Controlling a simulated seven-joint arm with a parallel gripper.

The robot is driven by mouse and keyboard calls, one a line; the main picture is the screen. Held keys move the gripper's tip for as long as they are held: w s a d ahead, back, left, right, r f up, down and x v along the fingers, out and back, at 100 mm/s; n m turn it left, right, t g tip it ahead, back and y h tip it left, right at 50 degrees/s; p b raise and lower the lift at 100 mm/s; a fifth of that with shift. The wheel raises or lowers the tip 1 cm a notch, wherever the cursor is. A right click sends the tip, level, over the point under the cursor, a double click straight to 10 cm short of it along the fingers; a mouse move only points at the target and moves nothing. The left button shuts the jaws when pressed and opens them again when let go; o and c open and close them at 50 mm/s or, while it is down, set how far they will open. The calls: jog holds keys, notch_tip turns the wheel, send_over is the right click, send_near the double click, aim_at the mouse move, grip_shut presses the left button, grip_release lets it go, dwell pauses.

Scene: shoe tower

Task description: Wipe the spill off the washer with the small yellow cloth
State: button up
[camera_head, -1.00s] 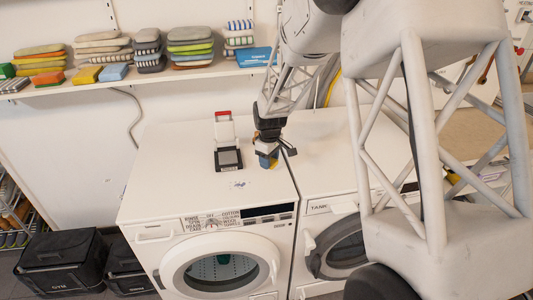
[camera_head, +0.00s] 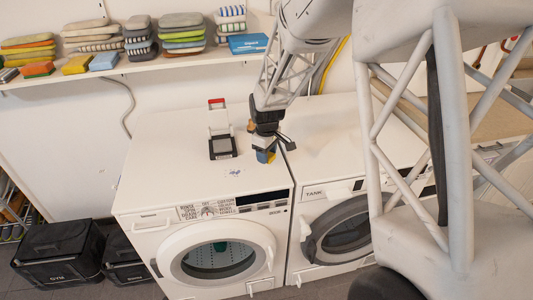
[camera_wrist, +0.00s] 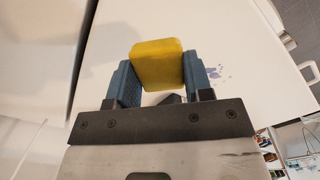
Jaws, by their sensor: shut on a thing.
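My gripper (camera_head: 265,150) is shut on the small yellow cloth (camera_wrist: 157,64), a thick folded pad between its two blue-grey fingers in the wrist view. It is over the right part of the left washer's white top (camera_head: 165,168). I cannot tell whether the cloth touches the top. The spill (camera_head: 235,173) is a small patch of bluish specks on that top, left of and nearer the front than my gripper. In the wrist view the spill (camera_wrist: 214,74) shows just right of the right finger, partly hidden by it.
A black-and-white device with a red top (camera_head: 220,130) stands on the washer behind the spill. A second washer (camera_head: 340,190) adjoins on the right. A wall shelf (camera_head: 140,70) holds stacks of folded cloths and a blue box (camera_head: 248,43). Black bins (camera_head: 58,250) stand at lower left.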

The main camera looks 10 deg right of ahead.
jog(key=o, duration=0.4)
jog(key=shift+c, duration=1.4)
jog(key=s+a+r, duration=0.1)
jog(key=a+r, duration=0.2)
jog(key=a, duration=0.8)
jog(key=shift+s, duration=0.4)
